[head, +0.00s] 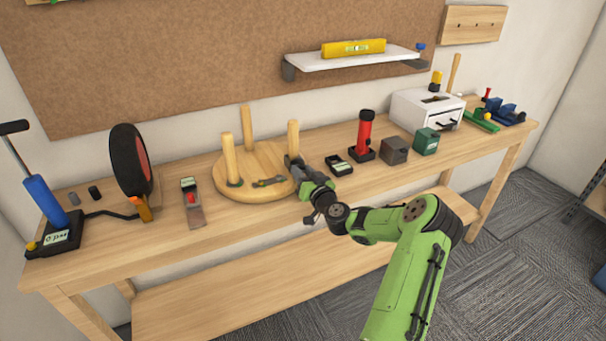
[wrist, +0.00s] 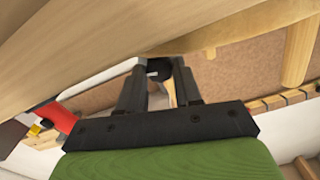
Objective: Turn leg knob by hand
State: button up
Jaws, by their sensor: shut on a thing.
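An upturned round wooden stool top (head: 228,190) lies on the bench with several upright legs. The right leg (head: 293,137) stands just behind my gripper (head: 292,162). In the wrist view, my gripper (wrist: 160,78) has its two dark fingers on either side of a dark round knob (wrist: 158,67) with a pale mark. The fingers are shut on this leg knob. Pale wood fills the upper left of the wrist view, close to the fingers. In the head view my gripper and wrist hide the knob and the foot of that leg.
A wrench (head: 268,182) lies on the stool top. The bench front edge is clear.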

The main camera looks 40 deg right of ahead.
dwell(0.3)
jog(key=o, duration=1)
jog(key=shift+o, duration=0.2)
jog(key=b+v, duration=0.2)
jog(key=v, duration=1.4)
jog(key=shift+w, duration=0.1)
